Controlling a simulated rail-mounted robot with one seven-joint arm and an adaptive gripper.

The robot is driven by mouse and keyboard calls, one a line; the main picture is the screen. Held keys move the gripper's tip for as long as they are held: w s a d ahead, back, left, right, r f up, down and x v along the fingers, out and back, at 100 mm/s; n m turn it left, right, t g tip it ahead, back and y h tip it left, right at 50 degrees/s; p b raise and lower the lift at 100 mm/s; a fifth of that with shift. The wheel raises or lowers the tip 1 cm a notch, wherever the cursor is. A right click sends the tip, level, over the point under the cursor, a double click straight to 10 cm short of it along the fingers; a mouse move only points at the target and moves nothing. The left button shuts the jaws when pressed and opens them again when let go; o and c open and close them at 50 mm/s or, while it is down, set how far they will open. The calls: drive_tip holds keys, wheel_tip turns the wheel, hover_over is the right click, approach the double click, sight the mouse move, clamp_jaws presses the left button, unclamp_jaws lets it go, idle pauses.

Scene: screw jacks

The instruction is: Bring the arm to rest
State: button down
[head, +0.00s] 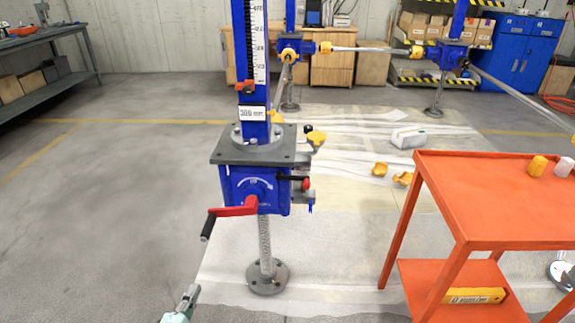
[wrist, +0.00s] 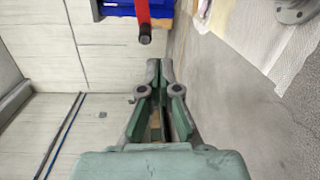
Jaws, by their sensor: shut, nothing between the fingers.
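My gripper (head: 188,298) shows at the bottom of the head view, low and left of the near screw jack. In the wrist view my gripper (wrist: 160,68) has its fingertips together with nothing between them. The near screw jack (head: 255,187) is blue, with a grey top plate, a threaded spindle and a round foot on the floor. Its red crank (head: 235,211) with a black handle points left. In the wrist view the red crank (wrist: 143,14) lies just beyond the fingertips, apart from them.
An orange cart (head: 490,190) stands at the right, with small yellow and white pieces on top. More blue jacks (head: 293,47) joined by shafts stand behind. A workbench (head: 45,50) is at the far left. The floor at left is clear.

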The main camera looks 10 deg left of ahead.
drive_tip(key=d+f+m+g+h, duration=0.9)
drive_tip(key=d+f+g, duration=0.5)
drive_tip(key=d+f, duration=1.3)
drive_tip(key=s+d+f+m+g+y, duration=0.4)
drive_tip(key=s+d+m+g, duration=0.25)
drive_tip(key=s+d, duration=0.4)
drive_tip(key=s+d+f+m+g+y, duration=0.4)
drive_tip(key=s+d+g, duration=0.35)
drive_tip(key=d, duration=0.55)
drive_tip(key=w+r+t+p, duration=0.2)
drive_tip(key=r+p, duration=0.6)
drive_tip(key=p, duration=0.4)
drive_tip(key=w+r+m+t+p, duration=0.1)
drive_tip(key=w+r+t+p, duration=0.1)
drive_tip(key=r+p, duration=0.6)
drive_tip(key=w+p, duration=0.1)
drive_tip(key=p, duration=0.2)
drive_tip(key=shift+h+p, duration=0.35)
drive_tip(key=shift+h, duration=0.05)
drive_tip(key=shift+f, duration=0.1)
